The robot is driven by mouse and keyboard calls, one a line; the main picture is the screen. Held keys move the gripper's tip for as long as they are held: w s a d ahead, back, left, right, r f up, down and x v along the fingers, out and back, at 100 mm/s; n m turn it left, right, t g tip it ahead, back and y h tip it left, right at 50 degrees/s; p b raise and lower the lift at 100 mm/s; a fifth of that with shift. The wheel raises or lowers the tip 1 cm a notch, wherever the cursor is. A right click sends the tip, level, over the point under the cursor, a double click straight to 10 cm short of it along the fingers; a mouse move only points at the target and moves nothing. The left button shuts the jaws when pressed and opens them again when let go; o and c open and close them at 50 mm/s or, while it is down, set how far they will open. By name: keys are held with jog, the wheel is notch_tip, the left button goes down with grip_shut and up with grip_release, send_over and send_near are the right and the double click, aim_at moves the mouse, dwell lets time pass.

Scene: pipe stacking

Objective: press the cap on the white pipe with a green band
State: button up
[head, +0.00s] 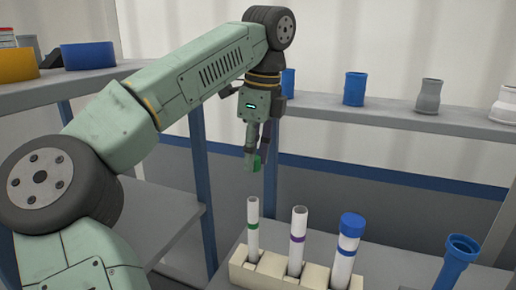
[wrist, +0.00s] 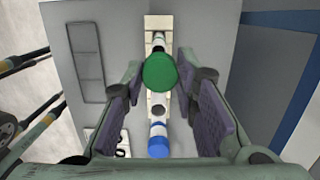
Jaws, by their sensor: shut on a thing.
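My gripper (head: 257,152) is shut on a green cap (head: 257,163), held in the air above the rack. The cap also shows between the fingers in the wrist view (wrist: 160,72). The white pipe with a green band (head: 253,225) stands upright in the cream rack (head: 262,274), at its left end, with an open top. The cap is above this pipe and apart from it in the head view. In the wrist view the pipe (wrist: 158,40) shows just beyond the cap, partly hidden by it.
A white pipe with a purple band (head: 298,240) stands in the rack's middle, uncapped. A pipe with a blue band (head: 346,258) and blue cap (head: 352,224) stands at the right. A blue pipe fitting (head: 457,262) stands further right. Shelves behind hold more fittings (head: 354,90).

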aim_at(253, 199)
jog(key=shift+s+f, duration=0.15)
jog(key=shift+f, duration=0.5)
jog(key=shift+f+b, duration=1.2)
jog(key=shift+f, duration=1.45)
jog(key=shift+f, duration=0.4)
jog(key=shift+f+b, duration=0.45)
jog(key=shift+b, duration=0.1)
jog(key=o, duration=0.9)
jog(key=shift+o, duration=0.3)
